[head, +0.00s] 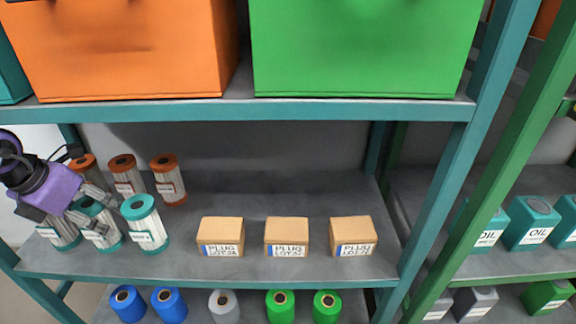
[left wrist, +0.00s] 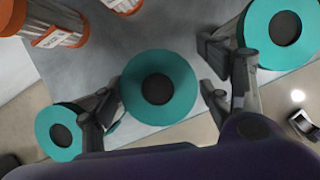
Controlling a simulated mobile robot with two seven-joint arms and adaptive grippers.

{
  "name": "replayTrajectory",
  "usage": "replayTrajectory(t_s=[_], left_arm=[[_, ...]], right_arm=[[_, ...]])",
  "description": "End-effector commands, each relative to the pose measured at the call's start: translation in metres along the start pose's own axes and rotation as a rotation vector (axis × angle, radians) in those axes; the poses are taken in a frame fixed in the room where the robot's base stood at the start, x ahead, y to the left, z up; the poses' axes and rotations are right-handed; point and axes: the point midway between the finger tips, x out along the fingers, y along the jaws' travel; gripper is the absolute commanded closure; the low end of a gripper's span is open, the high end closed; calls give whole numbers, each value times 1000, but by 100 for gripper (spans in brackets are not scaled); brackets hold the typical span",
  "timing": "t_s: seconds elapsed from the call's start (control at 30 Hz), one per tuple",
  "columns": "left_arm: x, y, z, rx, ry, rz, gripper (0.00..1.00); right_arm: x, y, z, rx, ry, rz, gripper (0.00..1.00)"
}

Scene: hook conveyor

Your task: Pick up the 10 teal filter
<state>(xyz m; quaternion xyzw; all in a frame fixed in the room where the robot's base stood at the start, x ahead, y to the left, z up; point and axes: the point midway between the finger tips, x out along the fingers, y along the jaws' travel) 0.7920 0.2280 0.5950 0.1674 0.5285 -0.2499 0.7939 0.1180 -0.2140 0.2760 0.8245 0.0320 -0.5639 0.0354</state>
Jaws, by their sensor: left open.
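Three teal-capped filters with pale pleated bodies and white labels stand upright at the shelf's left front. The middle teal filter (head: 103,232) is partly covered by my left gripper (head: 85,208) in the head view. In the left wrist view its round cap (left wrist: 158,88) lies between the open fingers of that gripper (left wrist: 157,92), with nothing gripped. The right-hand teal filter (head: 145,225) also shows in the wrist view (left wrist: 282,25), close to one finger. The left-hand teal filter (head: 60,236) shows there too (left wrist: 60,130), beside the other finger. My right gripper is not in view.
Orange-capped filters (head: 168,180) stand behind the teal ones. Cardboard plug boxes (head: 287,237) stand to the right on the same shelf (head: 300,192). An upper shelf edge (head: 240,109) with orange and green bins (head: 360,45) hangs above. Blue, grey and green rolls (head: 280,303) are below.

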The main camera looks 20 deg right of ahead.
Motion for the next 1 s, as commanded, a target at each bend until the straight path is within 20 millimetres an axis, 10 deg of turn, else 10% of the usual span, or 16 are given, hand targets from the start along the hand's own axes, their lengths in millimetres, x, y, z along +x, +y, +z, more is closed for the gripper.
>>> replayTrajectory(t_s=[0.3,0.73,1.0], left_arm=[[9,0,-3,-1,4,-1,30],[9,0,-3,-1,4,0,84],[8,0,-3,-1,3,0,84]], right_arm=[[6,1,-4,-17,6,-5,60],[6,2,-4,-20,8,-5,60],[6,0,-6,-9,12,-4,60]])
